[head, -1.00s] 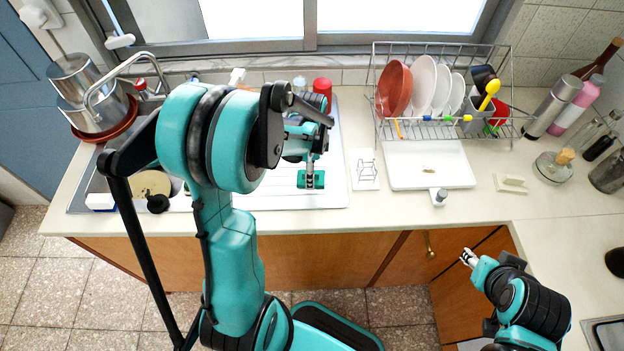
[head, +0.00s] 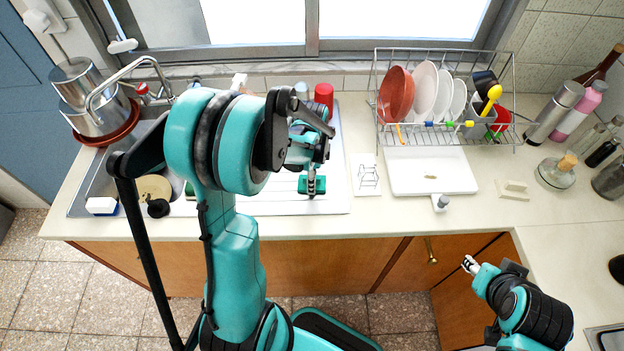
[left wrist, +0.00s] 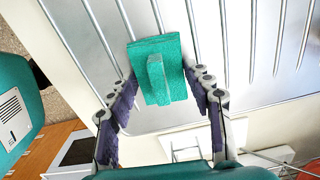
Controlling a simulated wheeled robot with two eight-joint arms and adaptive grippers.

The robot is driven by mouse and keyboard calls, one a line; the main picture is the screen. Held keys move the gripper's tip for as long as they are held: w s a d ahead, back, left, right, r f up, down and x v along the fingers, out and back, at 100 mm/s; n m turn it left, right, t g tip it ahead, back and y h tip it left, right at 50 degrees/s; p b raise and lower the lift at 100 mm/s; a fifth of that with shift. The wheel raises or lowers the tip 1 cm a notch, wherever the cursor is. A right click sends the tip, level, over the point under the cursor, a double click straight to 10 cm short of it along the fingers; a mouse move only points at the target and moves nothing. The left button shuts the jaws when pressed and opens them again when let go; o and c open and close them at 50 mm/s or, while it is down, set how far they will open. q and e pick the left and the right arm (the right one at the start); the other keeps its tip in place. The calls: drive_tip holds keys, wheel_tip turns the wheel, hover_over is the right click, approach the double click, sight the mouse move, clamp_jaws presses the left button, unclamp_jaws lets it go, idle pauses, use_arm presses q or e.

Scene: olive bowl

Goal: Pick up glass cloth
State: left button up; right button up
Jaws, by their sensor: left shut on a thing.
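The glass cloth appears as a teal-green flat block with a raised ridge (head: 313,186) on the white drainboard of the sink. It also shows in the left wrist view (left wrist: 163,68), with the ridge toward the camera. My left gripper (head: 312,172) points down on it, and its fingers (left wrist: 160,98) are shut on it from both sides. I cannot tell whether the cloth still touches the drainboard. My right gripper (head: 470,265) hangs in front of the cabinet doors, away from the cloth; whether its fingers are open is too small to tell.
A wire dish rack (head: 445,95) with plates stands behind a white tray (head: 432,170). A red cup (head: 323,96) is behind the drainboard. Bottles (head: 580,108) crowd the right corner. Pots (head: 92,98) stand beside the faucet.

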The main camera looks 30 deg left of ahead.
use_arm(q)
wheel_tip(320, 180, up, 4)
drive_tip(key=shift+f+p, duration=0.1)
drive_tip(key=shift+p, duration=0.55)
drive_tip(key=d+r+p, duration=0.2)
drive_tip(key=d+r, duration=0.5)
drive_tip(key=d, duration=0.4)
drive_tip(key=shift+d, duration=0.35)
